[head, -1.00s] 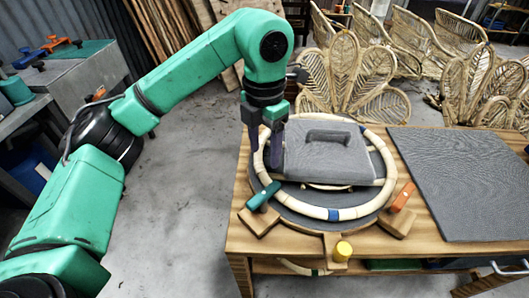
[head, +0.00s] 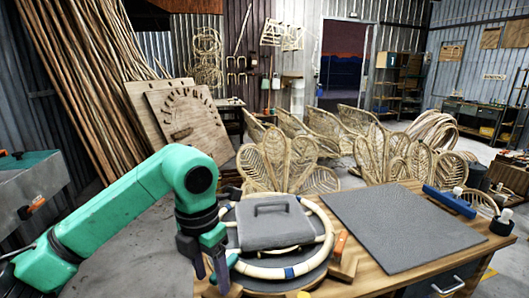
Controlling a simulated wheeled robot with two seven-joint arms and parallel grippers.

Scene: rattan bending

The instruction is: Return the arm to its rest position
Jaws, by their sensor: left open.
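My left arm comes in from the left, and its gripper (head: 209,277) points down with its dark fingers apart. Nothing shows between the fingers. The gripper is at the left front side of the pale rattan ring (head: 326,250), apart from the grey handled block (head: 268,228). The ring lies around the block on a dark round jig on the wooden table (head: 375,274). A teal clamp handle (head: 232,260) is just right of the fingers and partly hidden. An orange clamp handle (head: 340,244) stands at the ring's right. My right gripper is not in view.
A grey mat (head: 400,225) covers the table's right part, with a blue tool (head: 449,201) at its far right edge. Woven rattan chair backs (head: 285,160) stand behind the table. Wooden boards (head: 185,120) and long poles lean at the back left. A grey bench (head: 35,185) is at the left.

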